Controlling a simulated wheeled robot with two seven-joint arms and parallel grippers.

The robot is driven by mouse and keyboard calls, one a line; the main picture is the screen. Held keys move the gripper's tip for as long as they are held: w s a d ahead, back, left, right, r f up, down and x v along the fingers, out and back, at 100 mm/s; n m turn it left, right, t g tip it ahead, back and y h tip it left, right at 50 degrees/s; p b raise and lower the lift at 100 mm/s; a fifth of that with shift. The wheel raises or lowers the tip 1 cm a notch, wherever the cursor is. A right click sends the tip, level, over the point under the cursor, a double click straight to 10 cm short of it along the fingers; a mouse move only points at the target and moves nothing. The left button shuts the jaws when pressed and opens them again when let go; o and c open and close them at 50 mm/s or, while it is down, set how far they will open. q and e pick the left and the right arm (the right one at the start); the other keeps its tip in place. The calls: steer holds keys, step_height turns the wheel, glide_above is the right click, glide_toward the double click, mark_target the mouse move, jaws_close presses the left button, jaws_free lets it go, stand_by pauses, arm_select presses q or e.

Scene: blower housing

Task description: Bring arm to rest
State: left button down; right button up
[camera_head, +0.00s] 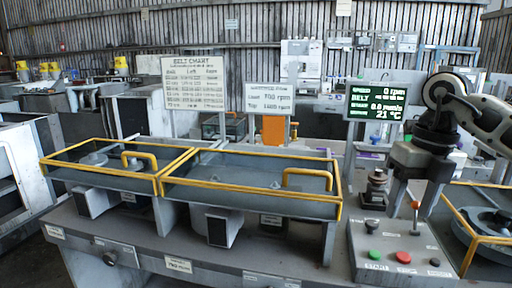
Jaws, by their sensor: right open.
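My right arm comes in from the right edge, and its gripper (411,200) points down above the control box. The two fingers are apart with nothing clearly held between them. A lever with an orange knob (415,206) stands on the control box (362,238) and shows between or just behind the fingers; I cannot tell the exact gap. My left gripper is not in view.
The control box has a green button (373,254), a red button (403,257) and dark knobs. Yellow-edged guards (250,205) with raised handles cover the bench to the left. A display screen (377,104) stands behind the gripper. Another yellow-framed housing (485,238) is at the right.

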steer(key=s+a+f+n+g+y, duration=0.1)
steer(key=a+f+y, duration=0.35)
steer(key=a, duration=0.45)
steer(key=s+a+f+n+g+y, duration=0.25)
steer(key=a+f, duration=0.25)
steer(key=a, duration=0.4)
steer(key=s+a+r+m+t+y, duration=0.2)
steer(key=a+m+t+y, duration=0.3)
steer(key=a+m+y, duration=0.6)
steer(key=w+d+f+m+t+h, duration=0.1)
steer(key=d+f+m+t+h, duration=1.05)
steer(key=m+t, duration=0.6)
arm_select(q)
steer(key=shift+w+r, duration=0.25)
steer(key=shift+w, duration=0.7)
arm_select(e)
steer(key=s+d+f+m+g+h, duration=0.2)
steer(key=s+f+m+g, duration=0.2)
steer(key=f, duration=0.5)
steer(key=s+d+f+m+g+h, duration=0.2)
steer(key=s+d+f+m+g, duration=0.1)
steer(key=s+f, duration=0.6)
steer(key=shift+s+d+m+g, duration=0.2)
steer(key=shift+m+g, duration=0.7)
steer(key=shift+m, duration=0.3)
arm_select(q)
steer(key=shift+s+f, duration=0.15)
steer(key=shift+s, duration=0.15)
arm_select(e)
steer(key=shift+h, duration=0.25)
